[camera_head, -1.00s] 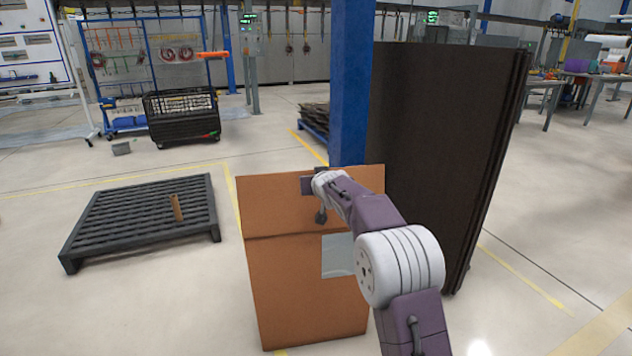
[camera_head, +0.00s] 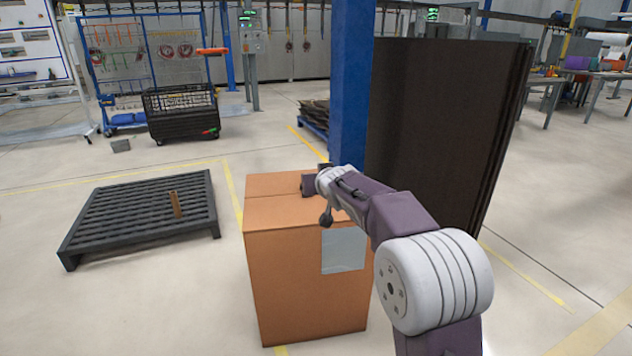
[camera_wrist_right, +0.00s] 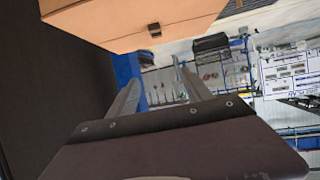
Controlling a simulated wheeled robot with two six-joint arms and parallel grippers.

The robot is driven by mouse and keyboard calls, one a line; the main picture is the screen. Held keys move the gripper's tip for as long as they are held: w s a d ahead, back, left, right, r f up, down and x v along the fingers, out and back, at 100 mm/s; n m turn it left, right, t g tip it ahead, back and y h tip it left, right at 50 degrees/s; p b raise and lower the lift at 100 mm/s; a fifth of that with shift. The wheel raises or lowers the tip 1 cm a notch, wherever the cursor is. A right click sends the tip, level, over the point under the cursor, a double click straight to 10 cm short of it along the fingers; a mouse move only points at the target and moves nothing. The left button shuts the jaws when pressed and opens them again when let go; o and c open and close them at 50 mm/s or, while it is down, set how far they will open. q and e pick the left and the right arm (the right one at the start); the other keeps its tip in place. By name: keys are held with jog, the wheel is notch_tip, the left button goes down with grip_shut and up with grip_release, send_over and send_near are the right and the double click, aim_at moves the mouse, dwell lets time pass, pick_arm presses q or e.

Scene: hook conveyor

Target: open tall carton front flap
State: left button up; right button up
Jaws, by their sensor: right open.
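A tall brown carton (camera_head: 305,285) stands upright on the floor in the head view, with a grey label (camera_head: 343,250) on its front face. Its top (camera_head: 270,208) looks flat, with a seam across it; the right part of the top is hidden by my right arm. My right gripper (camera_head: 308,184) is over the top near its back edge. In the right wrist view its two fingers (camera_wrist_right: 158,90) are apart with nothing between them. The carton (camera_wrist_right: 110,20) also shows there, along the upper edge, with a small dark tab on its rim. My left gripper is out of view.
A blue post (camera_head: 350,85) and tall dark panels (camera_head: 440,130) stand close behind and right of the carton. A black pallet (camera_head: 140,215) with a small brown piece on it lies to the left. The floor between pallet and carton is clear.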

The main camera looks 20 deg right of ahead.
jog(key=shift+v, duration=1.1)
jog(key=s+a+f+g+y, duration=0.15)
jog(key=s+f+g, duration=0.25)
jog(key=s+f, duration=0.6)
jog(key=s+a+f+g+p, duration=0.15)
jog(key=s+f+g, duration=0.25)
jog(key=s+f, duration=0.65)
jog(key=s+a+f+g, duration=0.2)
jog(key=s+f+g, duration=0.35)
jog(key=s, duration=0.75)
notch_tip(320, 180, up, 36)
jog(key=n+t+p, duration=0.1)
jog(key=p, duration=3.6)
jog(key=shift+s+a+p, duration=0.3)
jog(key=shift+p, duration=0.05)
jog(key=shift+t, duration=0.25)
